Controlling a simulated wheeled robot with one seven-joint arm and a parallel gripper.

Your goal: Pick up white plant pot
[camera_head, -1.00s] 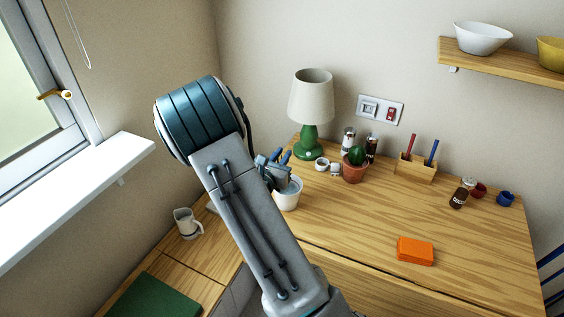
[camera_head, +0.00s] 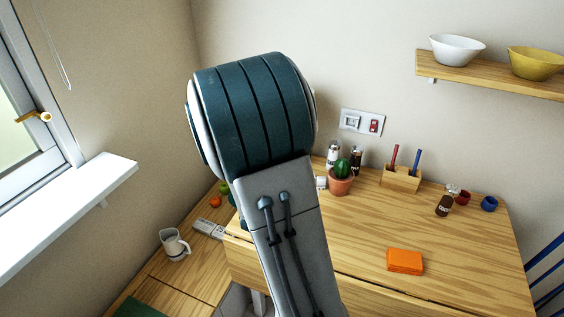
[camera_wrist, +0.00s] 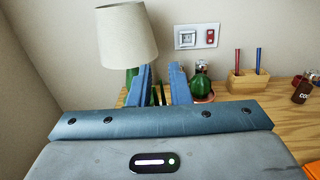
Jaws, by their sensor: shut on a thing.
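The white plant pot is not visible now. In the head view my raised arm covers the place where it stood, and in the wrist view my gripper's own body blocks the area below the fingers. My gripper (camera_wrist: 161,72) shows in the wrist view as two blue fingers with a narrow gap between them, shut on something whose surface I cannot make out. In the head view my gripper is hidden behind my arm. The earlier head picture has the white pot right at the fingers, so it is the likely thing held.
A cactus in a terracotta pot (camera_head: 341,184) stands near two shakers (camera_head: 333,156) and a wooden pen holder (camera_head: 401,178). A lamp (camera_wrist: 127,35) is behind the fingers. An orange block (camera_head: 405,261) lies on the wooden table (camera_head: 340,235). A white jug (camera_head: 174,244) stands at left.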

